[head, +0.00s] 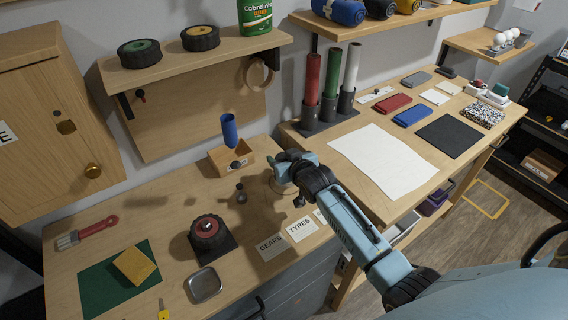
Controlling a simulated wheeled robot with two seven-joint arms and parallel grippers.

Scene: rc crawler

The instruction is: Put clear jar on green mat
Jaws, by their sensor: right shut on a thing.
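The green mat (95,293) lies on the front left of the workbench, with a yellow sponge-like block (134,264) on its upper right part. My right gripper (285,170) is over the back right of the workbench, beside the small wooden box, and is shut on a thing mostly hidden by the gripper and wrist. A pale, see-through rounded edge (278,186) shows just below the fingers; it looks like the clear jar. I cannot tell whether it touches the bench. My left gripper is not in view.
Between gripper and mat stand a wheel (207,230) on a dark pad, a small dark knobbed item (241,194) and a metal tray (205,285). A wooden box (231,157) with a blue cup is at the back. A red-handled brush (88,232) lies behind the mat.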

